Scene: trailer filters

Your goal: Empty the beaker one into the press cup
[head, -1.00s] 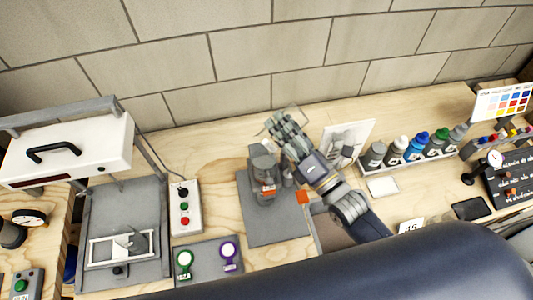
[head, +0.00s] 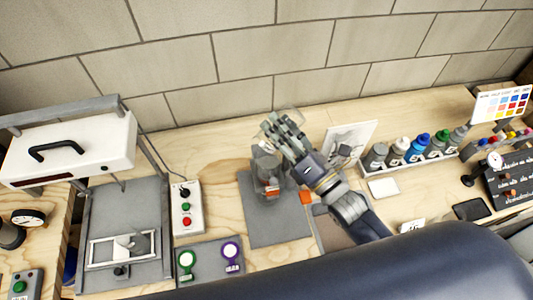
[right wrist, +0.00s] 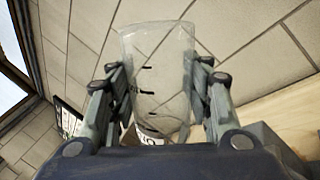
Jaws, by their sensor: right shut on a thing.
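A clear glass beaker with black marks (right wrist: 158,78) is between the fingers of my right gripper (right wrist: 160,88) in the right wrist view, and the fingers are shut on it. In the head view the right gripper (head: 284,130) holds the beaker up above the grey mat, and only a faint outline of the glass shows. The beaker's contents cannot be made out. A grey press-like device (head: 266,172) stands on the mat just below and left of the gripper; its cup cannot be told apart clearly. My left gripper is not in view.
The grey mat (head: 275,222) has bare room at its front. A control box with buttons (head: 187,207) and a white-topped machine (head: 70,152) stand to the left. A white card (head: 352,138) and a row of bottles (head: 418,147) stand to the right. A tiled wall is behind.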

